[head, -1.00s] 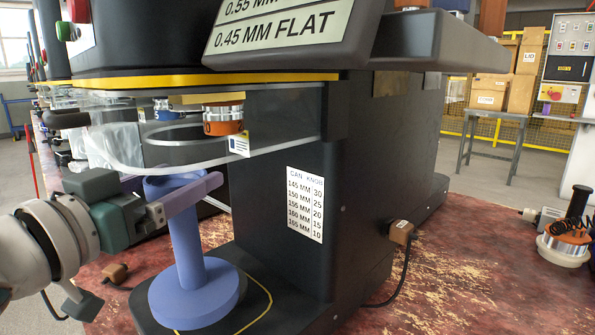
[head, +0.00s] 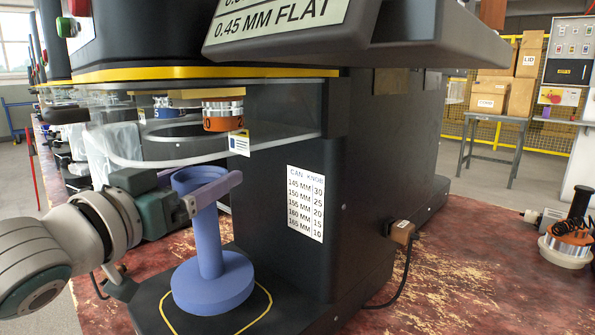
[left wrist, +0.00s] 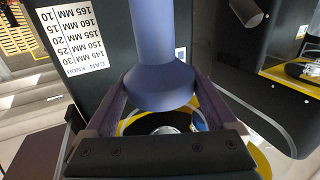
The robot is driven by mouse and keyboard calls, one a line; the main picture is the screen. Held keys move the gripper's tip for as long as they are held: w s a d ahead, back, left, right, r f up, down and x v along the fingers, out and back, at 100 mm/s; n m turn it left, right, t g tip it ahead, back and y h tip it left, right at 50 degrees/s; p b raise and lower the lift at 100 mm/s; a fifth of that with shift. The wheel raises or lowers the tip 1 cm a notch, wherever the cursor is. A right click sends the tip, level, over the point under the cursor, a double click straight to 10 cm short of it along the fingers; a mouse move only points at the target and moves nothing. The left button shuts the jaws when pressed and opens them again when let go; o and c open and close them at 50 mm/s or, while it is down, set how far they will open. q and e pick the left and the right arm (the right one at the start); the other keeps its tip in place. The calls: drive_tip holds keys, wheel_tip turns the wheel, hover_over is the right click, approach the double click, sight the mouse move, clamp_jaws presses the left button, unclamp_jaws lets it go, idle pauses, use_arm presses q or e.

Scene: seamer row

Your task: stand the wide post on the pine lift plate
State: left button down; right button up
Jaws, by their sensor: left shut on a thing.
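The wide post (head: 210,243) is blue-violet, with a broad round base, a narrower column and a flared top. My left gripper (head: 214,188) is shut on its flared top, one finger passing in front of it. The post is upright over a black plate (head: 150,305) with a yellow outline, at the foot of the machine. I cannot tell whether its base touches the plate. No pine mark shows on this plate. The left wrist view shows the flared top (left wrist: 158,88) between both fingers, upside down. My right gripper is not in view.
The machine's dark column (head: 340,180) stands close right of the post. A clear guard (head: 285,140) and an orange-and-silver chuck (head: 223,117) hang above it. A plug with a cable (head: 401,232) sticks out of the column.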

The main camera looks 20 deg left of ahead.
use_arm(q)
drive_tip(key=shift+c, duration=0.2)
unclamp_jaws()
drive_tip(key=shift+o, duration=0.2)
drive_tip(key=shift+r, duration=0.2)
drive_tip(key=shift+s+r+p, duration=0.15)
drive_tip(key=shift+r+p, duration=0.15)
drive_tip(key=shift+p, duration=0.1)
drive_tip(key=s, duration=1.2)
drive_tip(key=s+d+f+g+y, duration=0.1)
drive_tip(key=s+d+f+g, duration=0.1)
drive_tip(key=s+f+g, duration=0.3)
drive_tip(key=d+f+g, duration=0.2)
drive_tip(key=f+g, duration=0.1)
drive_tip(key=f, duration=0.4)
drive_tip(key=s+d+f+m+g+h, duration=0.1)
drive_tip(key=s+d+f+m+g, duration=0.1)
drive_tip(key=s+d+g, duration=0.4)
drive_tip(key=s+f, duration=0.1)
drive_tip(key=s, duration=0.3)
